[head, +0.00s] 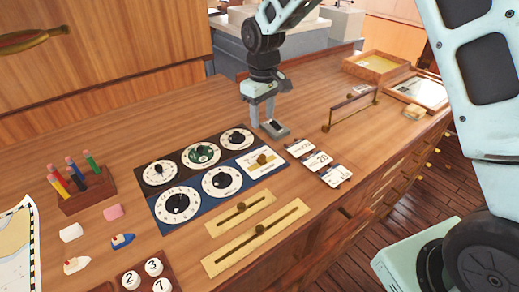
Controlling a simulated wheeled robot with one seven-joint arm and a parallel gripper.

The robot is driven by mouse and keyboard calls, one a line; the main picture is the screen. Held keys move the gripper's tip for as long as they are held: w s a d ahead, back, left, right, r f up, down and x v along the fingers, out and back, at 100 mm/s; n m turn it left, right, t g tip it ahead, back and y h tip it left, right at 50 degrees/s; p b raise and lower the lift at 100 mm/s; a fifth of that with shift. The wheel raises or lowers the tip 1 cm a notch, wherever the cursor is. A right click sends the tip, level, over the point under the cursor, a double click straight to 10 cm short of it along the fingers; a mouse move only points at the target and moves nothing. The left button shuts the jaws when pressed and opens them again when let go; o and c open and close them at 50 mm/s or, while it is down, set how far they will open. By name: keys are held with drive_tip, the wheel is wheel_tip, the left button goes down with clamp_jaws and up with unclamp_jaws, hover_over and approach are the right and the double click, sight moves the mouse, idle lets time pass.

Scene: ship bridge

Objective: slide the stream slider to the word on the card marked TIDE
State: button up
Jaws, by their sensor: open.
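Two brass slider plates lie at the front of the wooden desk. The shorter plate (222,223) has a dark knob (241,207) near the middle of its slot. The longer plate (222,262) has a dark knob (260,229) also near mid-slot. Their lettering is too small to read, so I cannot tell which is the stream slider. Three small cards stand right of the dials: a far card (299,148), a middle card (318,160) showing 20, and a near card (336,175). I cannot make out TIDE. My gripper (266,126) is open and empty, behind the dial panel.
A dial panel (158,204) with several dials and a small lever plate (262,161) lies behind the sliders. A metal rail (350,108) stands at right. A pencil block (88,192), erasers and toy boats are at left. Numbered discs (153,267) lie at front left.

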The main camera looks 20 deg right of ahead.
sight(262, 156)
wheel_tip(262, 156, down, 14)
drive_tip(key=p, duration=0.3)
drive_tip(key=shift+r+p, duration=0.15)
drive_tip(key=shift+p, duration=0.25)
clamp_jaws()
